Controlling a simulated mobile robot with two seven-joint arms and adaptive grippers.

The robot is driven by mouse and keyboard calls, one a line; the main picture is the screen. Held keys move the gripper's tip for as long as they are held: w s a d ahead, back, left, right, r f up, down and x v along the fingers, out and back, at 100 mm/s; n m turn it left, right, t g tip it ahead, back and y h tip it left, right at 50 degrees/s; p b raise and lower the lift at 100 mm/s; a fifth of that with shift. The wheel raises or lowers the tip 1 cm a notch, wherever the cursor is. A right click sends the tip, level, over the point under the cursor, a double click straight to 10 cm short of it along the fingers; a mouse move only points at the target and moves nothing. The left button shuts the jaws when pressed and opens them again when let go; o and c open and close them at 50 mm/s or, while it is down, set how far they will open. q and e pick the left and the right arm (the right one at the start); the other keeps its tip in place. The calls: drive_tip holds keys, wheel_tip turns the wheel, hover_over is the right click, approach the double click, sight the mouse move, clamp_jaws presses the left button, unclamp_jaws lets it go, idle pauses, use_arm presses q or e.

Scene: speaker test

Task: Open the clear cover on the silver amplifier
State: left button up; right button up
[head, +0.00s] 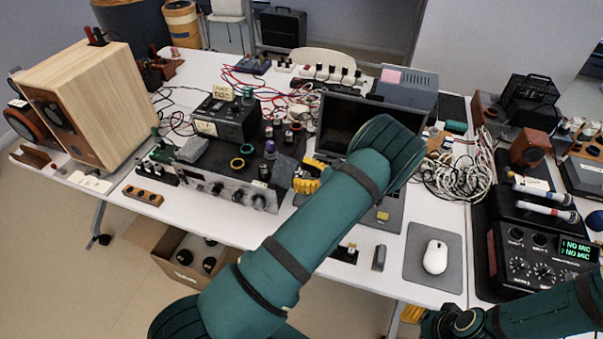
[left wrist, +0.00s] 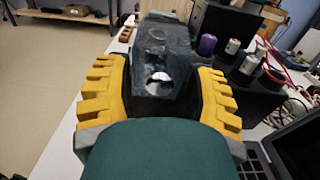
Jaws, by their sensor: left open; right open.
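The silver amplifier (head: 208,184) stands on the table left of centre, its knobbed front facing me. A dark grey, slab-like piece (head: 284,171) is at its right end; I cannot tell whether this is the clear cover. My left gripper (head: 300,175) has its yellow fingers beside this piece, pointing left. In the left wrist view the open fingers (left wrist: 158,75) are on either side of a grey block (left wrist: 165,45) with a bright glare; contact is unclear. My left arm hides part of the table. My right gripper (head: 410,313) shows only as a yellow bit at the bottom edge, open.
A wooden speaker (head: 100,95) stands at the left. A black device (head: 226,118) and several small jars are by the amplifier. A laptop (head: 350,125) is behind my left arm. A cable tangle (head: 450,175), a mouse (head: 435,257) and a mixer (head: 535,258) are to the right.

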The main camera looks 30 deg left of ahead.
sight(290, 165)
use_arm(q)
clamp_jaws()
drive_tip(key=shift+a+r+h+p, duration=0.1)
drive_tip(key=shift+r+h+p, duration=0.25)
drive_tip(key=shift+p, duration=0.1)
drive_tip(key=r+h+p, duration=0.1)
drive_tip(key=p, duration=0.1)
drive_tip(key=a+r+h+p, duration=0.1)
drive_tip(key=p, duration=0.1)
drive_tip(key=shift+s+a+r+h, duration=0.1)
drive_tip(key=shift+s+a+h, duration=0.15)
drive_tip(key=shift+h, duration=0.1)
drive_tip(key=shift+a+t+h, duration=0.2)
drive_tip(key=shift+t+h, duration=0.1)
drive_tip(key=shift+h, duration=0.1)
